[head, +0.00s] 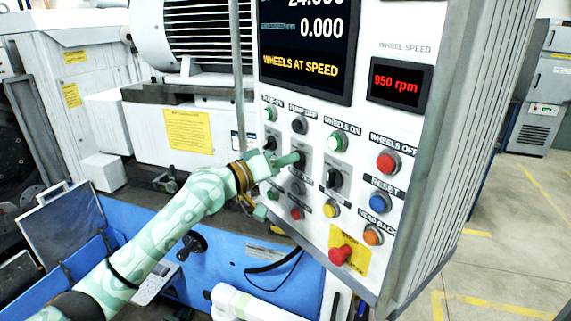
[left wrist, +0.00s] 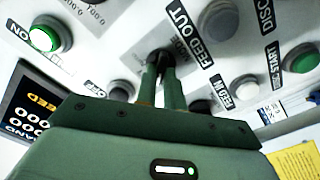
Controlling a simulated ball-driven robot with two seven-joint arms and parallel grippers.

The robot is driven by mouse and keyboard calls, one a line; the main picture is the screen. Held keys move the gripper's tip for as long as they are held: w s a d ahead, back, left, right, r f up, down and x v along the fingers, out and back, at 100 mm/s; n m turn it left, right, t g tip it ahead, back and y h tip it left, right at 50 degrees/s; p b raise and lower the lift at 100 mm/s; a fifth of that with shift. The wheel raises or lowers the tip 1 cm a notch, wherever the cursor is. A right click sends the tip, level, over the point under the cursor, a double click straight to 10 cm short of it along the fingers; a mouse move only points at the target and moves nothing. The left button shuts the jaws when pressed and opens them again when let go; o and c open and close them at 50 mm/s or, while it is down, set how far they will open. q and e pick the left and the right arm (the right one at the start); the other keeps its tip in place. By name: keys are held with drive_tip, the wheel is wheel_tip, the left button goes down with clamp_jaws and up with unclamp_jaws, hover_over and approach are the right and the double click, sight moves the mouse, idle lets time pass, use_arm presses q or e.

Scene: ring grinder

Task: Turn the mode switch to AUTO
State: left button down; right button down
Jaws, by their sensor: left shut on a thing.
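The mode switch (left wrist: 161,57) is a dark knob on the light control panel (head: 352,118). In the left wrist view it sits between my fingertips, with a partly covered MODE label beside it. Its pointer direction and position marks are hidden by the fingers. My left gripper (head: 299,159), pale green, reaches the panel from the left in the head view. It is shut on the knob; its two fingers (left wrist: 162,78) also show close together in the left wrist view. In the head view the gripper covers the switch. My right gripper is not in view.
Another black selector knob (head: 334,179) stands to the right. The green WHEELS ON button (head: 337,142), red WHEELS OFF button (head: 388,162) and red stop button (head: 340,255) are close by. The display (head: 305,45) reads WHEELS AT SPEED. Open floor lies right of the panel.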

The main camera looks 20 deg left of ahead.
use_arm(q)
drive_tip(key=shift+s+d+m+p, duration=0.15)
drive_tip(key=shift+m+p, duration=0.25)
drive_tip(key=shift+m, duration=4.05)
drive_tip(key=shift+s+d+m+p, duration=0.1)
drive_tip(key=shift+m+p, duration=0.25)
drive_tip(key=shift+m, duration=4.1)
drive_tip(key=shift+f, duration=0.1)
drive_tip(key=c, duration=1.5)
unclamp_jaws()
